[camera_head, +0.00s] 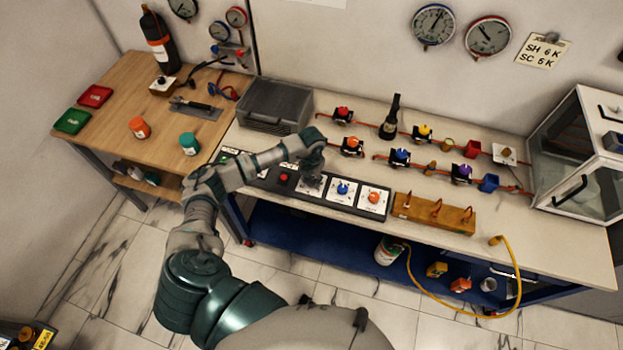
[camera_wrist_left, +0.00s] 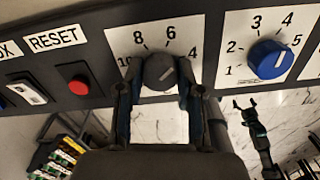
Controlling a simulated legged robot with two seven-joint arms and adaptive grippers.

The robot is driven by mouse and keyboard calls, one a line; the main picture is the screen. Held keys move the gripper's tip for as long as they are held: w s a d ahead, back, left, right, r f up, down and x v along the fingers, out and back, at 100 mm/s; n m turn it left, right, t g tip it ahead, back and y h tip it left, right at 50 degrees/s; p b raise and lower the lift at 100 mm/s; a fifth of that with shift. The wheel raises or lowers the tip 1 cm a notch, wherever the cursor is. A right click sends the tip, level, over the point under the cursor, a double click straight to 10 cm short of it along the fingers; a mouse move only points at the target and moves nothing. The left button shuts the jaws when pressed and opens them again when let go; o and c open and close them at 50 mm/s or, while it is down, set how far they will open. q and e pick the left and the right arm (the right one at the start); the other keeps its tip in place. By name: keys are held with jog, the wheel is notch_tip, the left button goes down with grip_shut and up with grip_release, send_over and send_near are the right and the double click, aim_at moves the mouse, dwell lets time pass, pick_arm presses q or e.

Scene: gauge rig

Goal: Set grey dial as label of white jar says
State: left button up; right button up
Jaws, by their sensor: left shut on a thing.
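The grey dial (camera_wrist_left: 158,72) sits on a white scale plate in the left wrist view, with 10, 8, 6 and 4 readable around it. A faint line on it seems to lean up and right, but its exact reading is unclear. My left gripper (camera_wrist_left: 160,90) is shut on the dial, a finger on each side; in the head view the gripper (camera_head: 312,174) covers it. A white jar (camera_head: 388,251) with a green and red label stands on the blue lower shelf; its writing is too small to read. My right gripper (camera_wrist_left: 245,104) seems open and empty low in the background.
A blue dial (camera_wrist_left: 269,60) is right of the grey one, and a red button (camera_wrist_left: 79,86) is left. An orange dial (camera_head: 374,197) ends the panel. A wooden block (camera_head: 433,213) with hooks stands farther right.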

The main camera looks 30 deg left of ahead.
aim_at(312, 178)
pick_arm(q)
jog(key=shift+w+a+r, duration=0.1)
jog(key=shift+w+r, duration=0.15)
jog(key=shift+w, duration=0.05)
jog(key=o, duration=1)
jog(key=shift+o, duration=0.7)
jog(key=shift+f, duration=0.2)
jog(key=shift+s, duration=0.1)
notch_tip(312, 178, up, 12)
